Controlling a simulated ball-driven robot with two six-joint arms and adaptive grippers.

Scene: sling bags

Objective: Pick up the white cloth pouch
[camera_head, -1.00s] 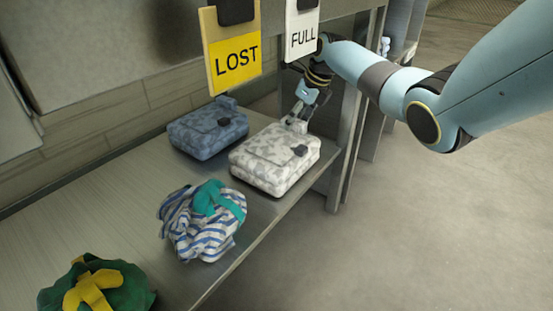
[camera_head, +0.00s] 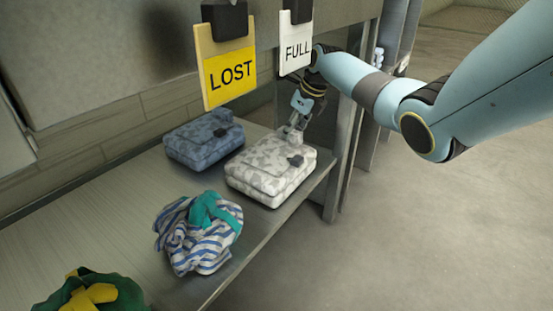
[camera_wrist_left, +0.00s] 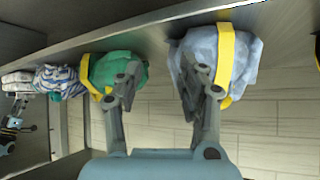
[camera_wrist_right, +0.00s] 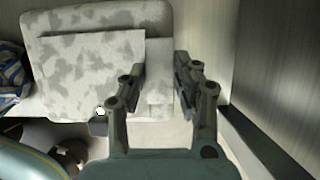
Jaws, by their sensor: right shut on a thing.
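A boxy white bag with grey camouflage patches (camera_head: 262,180) lies on the metal shelf, with a dark buckle on its front; it also shows in the right wrist view (camera_wrist_right: 90,55). My right gripper (camera_head: 291,138) comes down at its far end. In the right wrist view the fingers (camera_wrist_right: 160,80) stand either side of a pale tab on the bag's end, shut on it. A pale bluish-white gathered pouch with a yellow band (camera_wrist_left: 203,60) shows in the left wrist view. My left gripper (camera_wrist_left: 165,85) is open and empty, with its fingers in front of this pouch and a green one.
A blue camouflage bag (camera_head: 204,140) lies close behind. A striped pouch with teal tie (camera_head: 200,235) and a green pouch with yellow tie (camera_head: 92,290) lie nearer. LOST (camera_head: 229,75) and FULL (camera_head: 297,48) signs hang above the shelf (camera_head: 95,205). Open floor lies right.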

